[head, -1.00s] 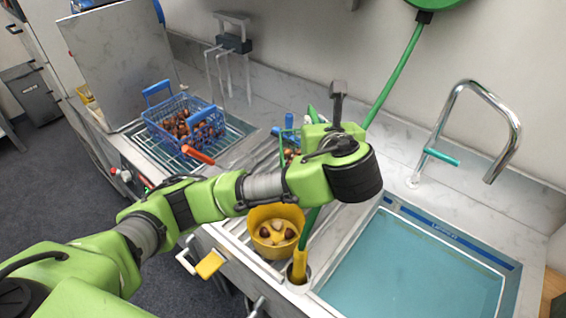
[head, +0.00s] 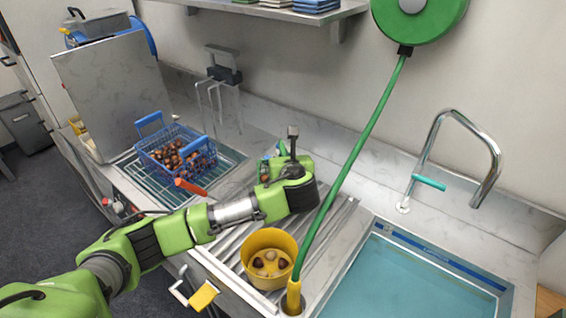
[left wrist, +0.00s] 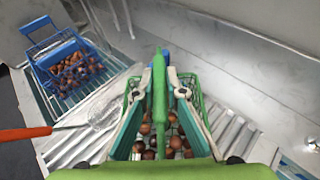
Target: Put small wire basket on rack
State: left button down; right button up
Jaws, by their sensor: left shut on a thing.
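A small green wire basket (left wrist: 158,130) with brown chestnuts in it is under my left gripper (left wrist: 159,88) in the left wrist view. The gripper's two fingers are shut on its green handle. In the head view only a bit of the basket (head: 266,169) shows behind my left wrist, which hides most of it. The ribbed metal draining rack (head: 225,252) runs below my arm, and its ribs show on both sides of the basket. I cannot tell whether the basket touches the ribs. My right gripper is in neither view.
A blue wire basket (head: 148,160) of chestnuts stands on a wire grid at the left. A yellow pot (head: 268,239) stands on the ribbed rack near a green hose (head: 345,180). The water-filled sink (head: 400,280) and tap (head: 490,150) are at the right.

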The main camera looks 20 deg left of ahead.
pick_arm(q)
notch_tip(320, 180, down, 3)
jog(key=shift+w+a+r+p, duration=0.1)
jog(key=shift+r+p, duration=0.05)
jog(key=shift+p, duration=0.5)
jog(key=shift+f, duration=0.3)
jog(key=c, duration=2.1)
grip_release()
jog(key=shift+f, duration=0.1)
jog(key=b+v, duration=0.2)
jog(key=v, duration=1)
